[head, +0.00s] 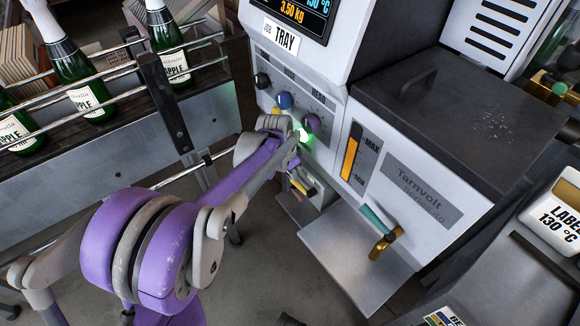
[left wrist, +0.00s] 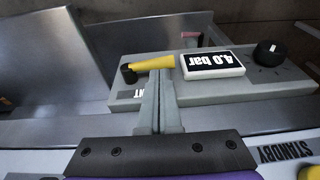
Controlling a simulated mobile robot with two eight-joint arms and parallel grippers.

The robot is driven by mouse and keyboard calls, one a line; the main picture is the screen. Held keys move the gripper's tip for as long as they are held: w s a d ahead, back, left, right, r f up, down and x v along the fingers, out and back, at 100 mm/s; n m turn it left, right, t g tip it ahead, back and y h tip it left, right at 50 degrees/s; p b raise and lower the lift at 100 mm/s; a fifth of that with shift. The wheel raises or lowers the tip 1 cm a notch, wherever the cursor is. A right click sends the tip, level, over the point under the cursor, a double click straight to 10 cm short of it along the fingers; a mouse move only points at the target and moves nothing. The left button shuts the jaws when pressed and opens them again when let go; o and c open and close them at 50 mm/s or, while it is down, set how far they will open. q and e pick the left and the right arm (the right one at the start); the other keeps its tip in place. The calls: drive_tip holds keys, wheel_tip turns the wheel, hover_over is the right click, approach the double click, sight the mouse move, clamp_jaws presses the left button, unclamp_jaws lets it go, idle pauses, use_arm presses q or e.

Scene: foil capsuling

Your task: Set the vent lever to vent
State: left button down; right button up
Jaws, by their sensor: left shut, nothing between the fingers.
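The vent lever (left wrist: 150,63) is a yellow tapered handle on a black pivot (left wrist: 128,74), on a small grey panel in the left wrist view. It lies nearly level in that picture, pointing right from the pivot. A label ending in "NT" is partly hidden beside it. My left gripper (left wrist: 159,76) is shut and empty, its fingertips overlapping the lever's near edge; I cannot tell whether they touch. In the head view the yellow lever (head: 298,184) shows small on the machine's lower front, just below my left wrist, which hides the fingers. My right gripper is not in view.
A "4.0 bar" display (left wrist: 212,63) and a black knob (left wrist: 268,52) sit right of the lever. A metal shelf (head: 350,255) and a teal handle (head: 376,220) stick out to the right. Bottles (head: 75,75) stand at left.

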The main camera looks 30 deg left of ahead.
use_arm(q)
drive_tip(key=x, duration=0.2)
drive_tip(key=shift+w+f, duration=0.1)
drive_tip(key=shift+f, duration=0.25)
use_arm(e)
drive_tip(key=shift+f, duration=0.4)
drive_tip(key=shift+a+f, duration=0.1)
